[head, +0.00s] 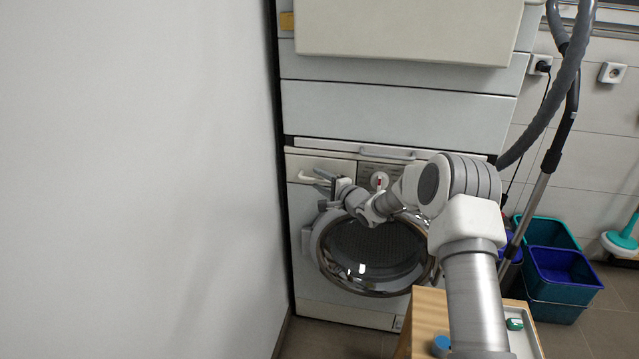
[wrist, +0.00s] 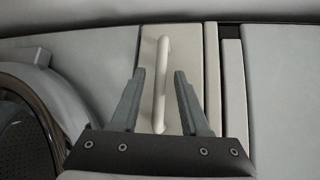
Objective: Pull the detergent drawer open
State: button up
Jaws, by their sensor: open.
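The detergent drawer (head: 335,165) is the pale front at the machine's top left, and it looks flush with the panel. Its white bar handle (head: 309,179) shows at the left. My gripper (head: 325,178) is at the drawer front beside the handle. In the wrist view, my gripper (wrist: 160,72) is open, one finger on each side of the handle (wrist: 161,85). A gap shows between each finger and the bar. The drawer front (wrist: 192,60) lies behind the fingers. My fingers partly hide the drawer in the head view.
A white wall (head: 140,180) stands close on the left. A wooden stool (head: 428,312) and blue-green bins (head: 565,290) are at the right.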

jog(key=shift+w+a, duration=0.1)
jog(key=shift+a, duration=0.05)
grip_shut()
dwell(1.4)
